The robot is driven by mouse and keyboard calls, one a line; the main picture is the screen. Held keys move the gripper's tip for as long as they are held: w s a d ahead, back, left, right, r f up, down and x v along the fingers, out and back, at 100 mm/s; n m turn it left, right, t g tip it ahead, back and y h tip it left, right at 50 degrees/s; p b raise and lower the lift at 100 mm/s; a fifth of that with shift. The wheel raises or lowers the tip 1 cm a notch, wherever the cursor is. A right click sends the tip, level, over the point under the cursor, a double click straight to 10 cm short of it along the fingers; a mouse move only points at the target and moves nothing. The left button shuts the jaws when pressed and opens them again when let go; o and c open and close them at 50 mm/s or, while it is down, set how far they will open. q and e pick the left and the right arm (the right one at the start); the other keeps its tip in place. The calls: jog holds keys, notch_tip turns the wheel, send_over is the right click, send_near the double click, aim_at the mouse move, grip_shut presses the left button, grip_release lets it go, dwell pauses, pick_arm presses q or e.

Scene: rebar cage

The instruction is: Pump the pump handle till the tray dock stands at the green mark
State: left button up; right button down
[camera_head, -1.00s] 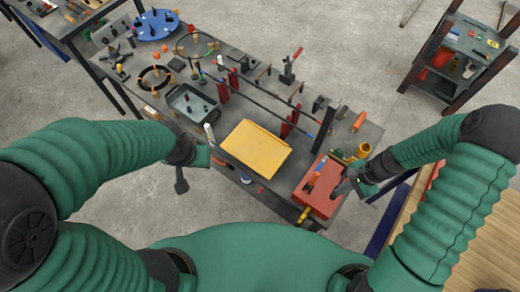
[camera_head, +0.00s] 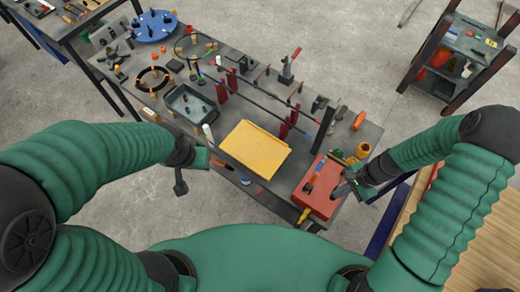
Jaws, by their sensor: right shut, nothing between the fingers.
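A red box-shaped unit (camera_head: 319,205), which looks like the pump, sits at the near right corner of the workbench. A short lever with orange and blue parts (camera_head: 311,186) stands on it, perhaps the pump handle. My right gripper (camera_head: 343,189) is shut and empty at the unit's right side, close to the lever; I cannot tell whether it touches. A flat yellow tray (camera_head: 254,149) lies left of the unit; the dock under it is mostly hidden. A small green spot (camera_head: 351,160) shows behind the unit; I cannot tell if it is the mark. My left gripper (camera_head: 180,187) hangs off the bench's near edge, its jaws unclear.
A grey bin (camera_head: 190,104), a black ring (camera_head: 154,77) and a blue disc (camera_head: 155,25) stand on the left of the bench. Red posts with a long dark bar (camera_head: 262,98) cross behind the tray. A yellow cup (camera_head: 363,150) stands near my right wrist.

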jog(key=shift+f, duration=0.15)
jog(key=shift+s+a+f+b, duration=0.2)
jog(key=shift+s+f+b, duration=0.15)
jog(key=shift+f, duration=0.25)
jog(key=shift+s+a+f+b, duration=0.15)
jog(key=shift+s+f+b, duration=0.05)
jog(key=shift+f+b, duration=0.4)
jog(key=shift+f, duration=0.15)
jog(key=shift+s+a+f+b, duration=0.1)
jog(key=shift+s+f+b, duration=0.05)
jog(key=shift+f+b, duration=0.35)
